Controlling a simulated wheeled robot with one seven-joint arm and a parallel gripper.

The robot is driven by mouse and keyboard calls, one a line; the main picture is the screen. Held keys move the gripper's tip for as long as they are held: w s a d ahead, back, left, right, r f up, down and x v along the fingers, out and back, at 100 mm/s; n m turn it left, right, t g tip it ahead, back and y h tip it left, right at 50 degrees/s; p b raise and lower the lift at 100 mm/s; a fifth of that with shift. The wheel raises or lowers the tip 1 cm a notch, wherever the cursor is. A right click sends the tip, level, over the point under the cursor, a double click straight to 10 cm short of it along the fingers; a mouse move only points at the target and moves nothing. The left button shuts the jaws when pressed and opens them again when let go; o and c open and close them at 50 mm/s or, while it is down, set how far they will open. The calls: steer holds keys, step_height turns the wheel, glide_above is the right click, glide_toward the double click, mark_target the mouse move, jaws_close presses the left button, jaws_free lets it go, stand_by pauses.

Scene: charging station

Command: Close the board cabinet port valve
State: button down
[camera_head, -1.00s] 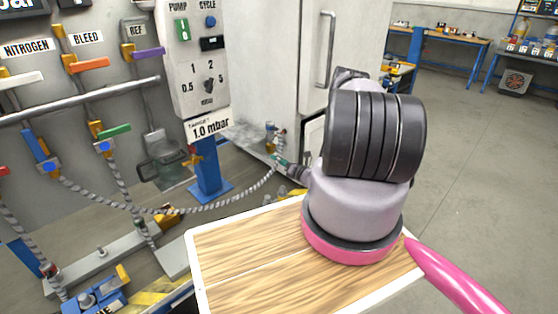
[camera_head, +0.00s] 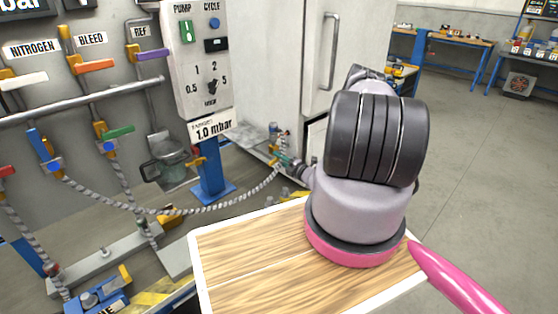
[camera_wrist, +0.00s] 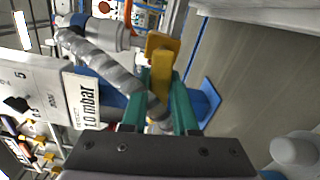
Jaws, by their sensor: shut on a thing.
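The port valve shows in the wrist view as a yellow handle (camera_wrist: 160,62) beside a grey cylindrical fitting (camera_wrist: 105,33). My gripper (camera_wrist: 160,88) has green fingers, and they are shut on the yellow handle. In the head view my gripper (camera_head: 285,160) reaches the low front corner of the white cabinet (camera_head: 270,60), near the end of the braided hose (camera_head: 225,207). The handle itself is mostly hidden there, and its exact angle is hard to tell. The hose also crosses the wrist view (camera_wrist: 95,62), left of the fingers.
A control panel (camera_head: 200,75) with a "1.0 mbar" sign (camera_head: 213,130) and a blue post (camera_head: 210,180) stands left of the gripper. Other valves with coloured handles line the left wall. Open floor (camera_head: 475,190) lies to the right.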

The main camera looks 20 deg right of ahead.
steer(key=shift+s+r+m, duration=0.1)
steer(key=shift+r+m, duration=0.05)
steer(key=shift+m, duration=0.65)
steer(key=c, duration=0.7)
jaws_free()
steer(key=v, duration=1)
steer(key=shift+s+d+r, duration=0.1)
steer(key=shift+s+d, duration=0.05)
steer(key=shift+s, duration=0.2)
